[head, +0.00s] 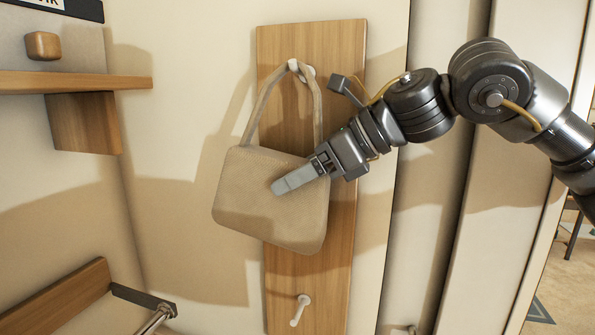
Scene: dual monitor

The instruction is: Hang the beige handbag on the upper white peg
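The beige handbag (265,215) hangs in the head view with its strap over the upper white peg (295,66) on a vertical wooden board (338,95). The bag's body is slightly tilted, its right side lower. My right gripper (280,186) comes in from the right, with its fingers in front of the bag's upper middle. I see one finger clearly; the other is hidden, so I cannot tell whether it is open, or whether it touches the bag. A lower white peg (300,309) is bare below the bag. My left gripper is not in view.
A wooden shelf (75,83) with a small wooden block (43,45) is at the upper left. A wooden piece with a dark metal end (143,299) is at the lower left. Wall panels stand to the right of the board.

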